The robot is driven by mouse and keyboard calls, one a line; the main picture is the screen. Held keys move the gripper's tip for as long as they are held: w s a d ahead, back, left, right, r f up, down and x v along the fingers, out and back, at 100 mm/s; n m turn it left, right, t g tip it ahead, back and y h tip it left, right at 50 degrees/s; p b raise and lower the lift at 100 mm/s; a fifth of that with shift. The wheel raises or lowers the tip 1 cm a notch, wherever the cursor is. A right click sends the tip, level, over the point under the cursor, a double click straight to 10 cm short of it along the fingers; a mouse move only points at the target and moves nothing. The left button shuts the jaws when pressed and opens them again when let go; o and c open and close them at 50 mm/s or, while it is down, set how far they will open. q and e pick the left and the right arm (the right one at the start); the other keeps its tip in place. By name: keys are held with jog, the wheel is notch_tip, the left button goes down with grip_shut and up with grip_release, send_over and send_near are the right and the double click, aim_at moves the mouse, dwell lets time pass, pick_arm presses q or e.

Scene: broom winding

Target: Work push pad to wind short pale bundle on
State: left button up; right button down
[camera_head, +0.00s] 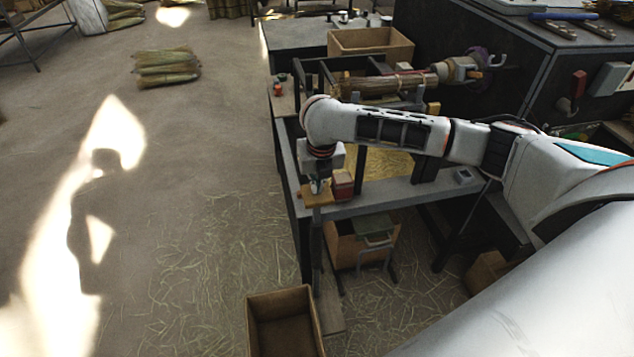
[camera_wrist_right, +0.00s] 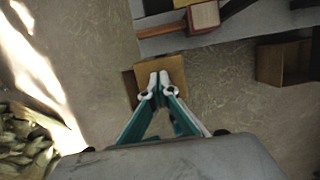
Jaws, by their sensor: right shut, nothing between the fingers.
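In the right wrist view a tan square face (camera_wrist_right: 172,68) lies behind my fingertips. A straw bundle (camera_head: 365,87) lies level at the machine's spindle (camera_head: 458,70). My left gripper is out of view.
An open box (camera_head: 283,320) stands on the floor in front. Another box (camera_head: 345,245) and a stool (camera_head: 375,238) are under the bench. A tan crate (camera_head: 371,42) sits behind the spindle. Bundles (camera_head: 166,68) lie on the floor at left, where much floor is clear.

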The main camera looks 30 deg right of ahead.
aim_at(318, 195)
jog(key=shift+s+f+b, duration=0.15)
jog(key=shift+f+b, duration=0.45)
jog(key=shift+f, duration=2.55)
jog(key=shift+r+p, duration=0.35)
jog(key=shift+p, duration=0.05)
notch_tip(318, 195, up, 3)
jog(key=p, duration=0.3)
jog(key=shift+f, duration=0.1)
notch_tip(318, 195, up, 6)
jog(key=shift+r, duration=0.25)
